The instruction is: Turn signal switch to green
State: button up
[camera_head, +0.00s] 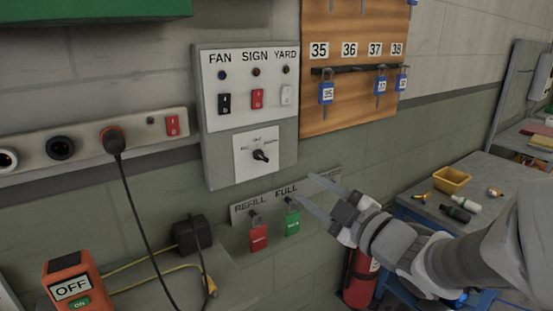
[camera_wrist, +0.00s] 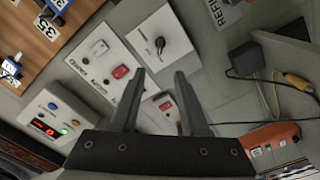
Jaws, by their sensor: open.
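The signal switch is a black rotary knob (camera_head: 260,155) on a white plate (camera_head: 242,165), low on the grey wall panel. Small labels surround it, too small to read surely. Its handle appears to point to the lower right in the head view. The knob (camera_wrist: 160,45) and its plate also show at the top middle of the wrist view. My gripper (camera_head: 305,187) is open and empty, to the lower right of the knob and apart from it. In the wrist view its fingertips (camera_wrist: 160,72) lie just below the knob in the picture.
FAN, SIGN and YARD rockers (camera_head: 257,98) sit above the knob. Below hang a red padlock (camera_head: 258,238) and a green padlock (camera_head: 292,222) on the REFILL/FULL strip. A key board (camera_head: 350,100) is at right. A bench with a yellow bin (camera_head: 452,180) stands farther right.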

aim_at(263, 158)
jog(key=x, duration=1.7)
jog(key=shift+a, duration=0.1)
grip_shut()
